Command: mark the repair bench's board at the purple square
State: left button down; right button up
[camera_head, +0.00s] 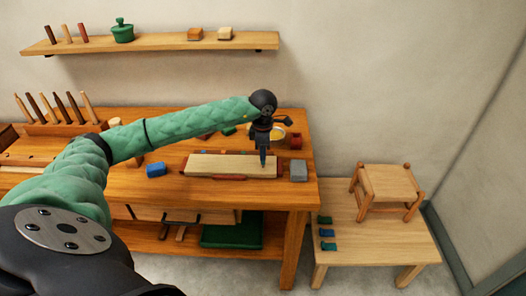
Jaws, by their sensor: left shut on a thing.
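The pale wooden board (225,167) lies on the repair bench (160,187), near its right end. My left gripper (263,143) points down over the right part of the board. It is shut on a thin dark bluish marker (263,160), whose lower end is at or just above the board; I cannot tell whether it touches. Small coloured patches show along the board's far edge, partly too small to read. I cannot make out a purple square. My right gripper is not in view.
A grey block (299,171) stands right of the board and a blue block (155,170) left of it. A yellow-rimmed bowl (278,132) is behind the gripper. A lower table (375,235) with a small stool (389,187) stands right.

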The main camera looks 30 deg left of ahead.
pick_arm(q)
jog(key=shift+f, duration=0.1)
jog(key=shift+r+p, duration=0.8)
jog(key=shift+r, duration=2.3)
